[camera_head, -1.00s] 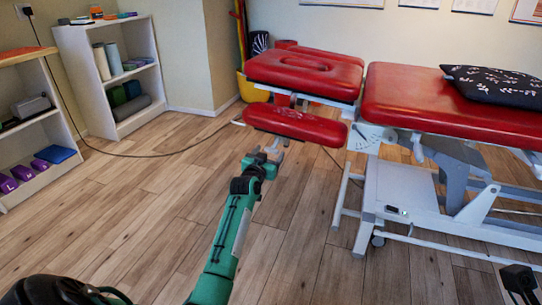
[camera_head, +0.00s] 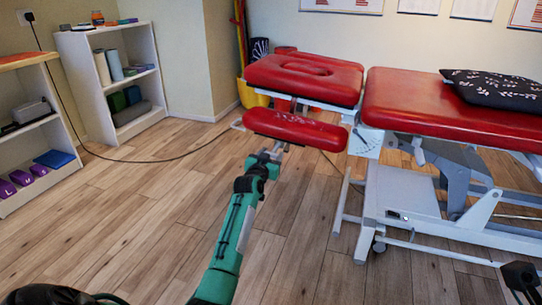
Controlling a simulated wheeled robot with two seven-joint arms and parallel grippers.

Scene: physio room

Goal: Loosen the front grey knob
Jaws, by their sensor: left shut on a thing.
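The treatment table has a red padded headrest (camera_head: 304,78) and a lower red armrest pad (camera_head: 296,130) in front of it. My green left arm reaches up from the bottom, and its left gripper (camera_head: 273,153) is at the near underside of this pad. The gripper is shut on a small grey part below the pad, which I take to be the front grey knob (camera_head: 281,147). The fingers and the pad hide most of the knob, so I cannot tell its turn.
The table's main red top (camera_head: 450,105) with a dark patterned pillow (camera_head: 495,87) and its white frame (camera_head: 400,205) stand at right. White shelves (camera_head: 120,75) stand at left. A black cable (camera_head: 150,160) crosses the wooden floor. Floor around my left arm is clear.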

